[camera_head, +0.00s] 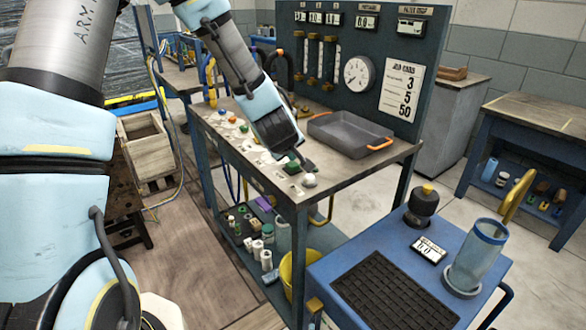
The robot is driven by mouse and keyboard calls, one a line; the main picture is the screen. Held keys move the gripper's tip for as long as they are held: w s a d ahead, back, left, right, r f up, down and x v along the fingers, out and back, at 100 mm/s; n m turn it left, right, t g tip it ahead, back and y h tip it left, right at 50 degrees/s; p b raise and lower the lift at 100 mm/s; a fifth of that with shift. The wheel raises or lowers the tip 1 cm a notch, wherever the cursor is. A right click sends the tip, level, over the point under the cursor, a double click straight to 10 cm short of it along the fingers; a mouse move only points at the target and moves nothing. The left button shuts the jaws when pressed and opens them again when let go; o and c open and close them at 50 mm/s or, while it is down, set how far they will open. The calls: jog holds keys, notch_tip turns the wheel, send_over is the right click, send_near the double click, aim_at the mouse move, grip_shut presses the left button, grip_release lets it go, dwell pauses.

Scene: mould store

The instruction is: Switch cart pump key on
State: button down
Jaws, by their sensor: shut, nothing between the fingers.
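The blue cart (322,281) stands at the lower right. On it are a black rounded unit with a yellow top (427,189), a small display with a white label (428,250), a clear bluish cylinder (477,258) and a black ribbed mat (385,292). I cannot make out for certain which part is the pump key or how it is set. My gripper (312,166) is shut and empty. It is above the near right end of the bench, close to a green knob (291,167) and a white round knob (309,180); I cannot tell if it touches either.
The bench (350,178) bears a grey tray with orange handles (350,133) and a gauge panel (428,60) behind it. A yellow bucket (300,270) stands below. A wooden crate (142,138) is left. Floor is clear between cart and right bench (540,120).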

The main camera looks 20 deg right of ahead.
aim_at(292, 166)
jog(key=shift+f+b, duration=0.4)
jog(key=shift+f, duration=0.1)
dwell(0.7)
jog(key=shift+r, duration=0.1)
jog(key=shift+r+p, duration=0.75)
jog(key=shift+r, duration=0.1)
jog(key=shift+r, duration=0.1)
notch_tip(292, 166, up, 6)
jog(key=p, duration=0.4)
jog(key=shift+p, duration=0.35)
